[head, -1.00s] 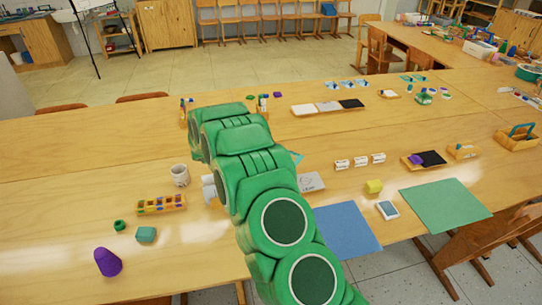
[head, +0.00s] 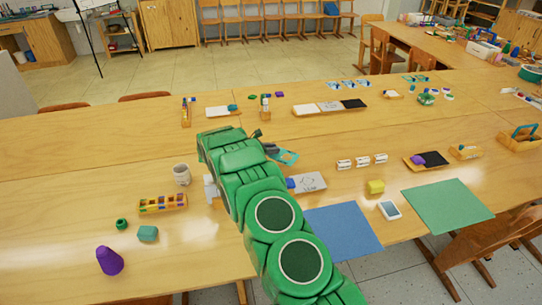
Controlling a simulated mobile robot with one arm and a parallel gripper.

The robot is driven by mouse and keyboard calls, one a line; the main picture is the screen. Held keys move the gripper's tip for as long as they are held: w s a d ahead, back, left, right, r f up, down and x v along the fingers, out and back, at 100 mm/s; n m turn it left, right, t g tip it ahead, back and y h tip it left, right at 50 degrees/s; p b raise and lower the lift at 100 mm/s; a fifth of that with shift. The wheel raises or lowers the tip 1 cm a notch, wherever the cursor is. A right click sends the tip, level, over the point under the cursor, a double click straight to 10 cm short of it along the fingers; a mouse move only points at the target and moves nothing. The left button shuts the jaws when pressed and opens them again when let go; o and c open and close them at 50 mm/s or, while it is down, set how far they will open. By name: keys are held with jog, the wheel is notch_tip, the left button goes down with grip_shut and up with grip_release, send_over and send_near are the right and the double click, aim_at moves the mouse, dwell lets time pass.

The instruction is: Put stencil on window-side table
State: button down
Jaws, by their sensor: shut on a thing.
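My green arm reaches from the bottom of the head view over the wooden table. My gripper (head: 270,149), dark and small, shows just right of the arm's far end. It is shut on a flat teal piece with a cut-out, which looks like the stencil (head: 286,156). The arm hides part of the grip. The stencil appears near the middle of the table, behind a white card with a drawing (head: 308,182); I cannot tell whether it touches the tabletop. The joined wooden tables (head: 70,200) fill the foreground; no window shows, so I cannot tell which is window-side.
A mug (head: 182,174), a paint-block tray (head: 162,204) and a purple cone (head: 109,261) stand left of the arm. Blue paper (head: 343,232) and green paper (head: 448,207) lie at the right front. Trays line the back (head: 330,107). The far left tabletop is clear.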

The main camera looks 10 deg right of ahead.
jog(key=shift+w+f, duration=0.7)
jog(key=shift+f, duration=1.55)
jog(key=c, duration=1)
grip_release()
jog(key=shift+f, duration=0.1)
jog(key=v, duration=1.2)
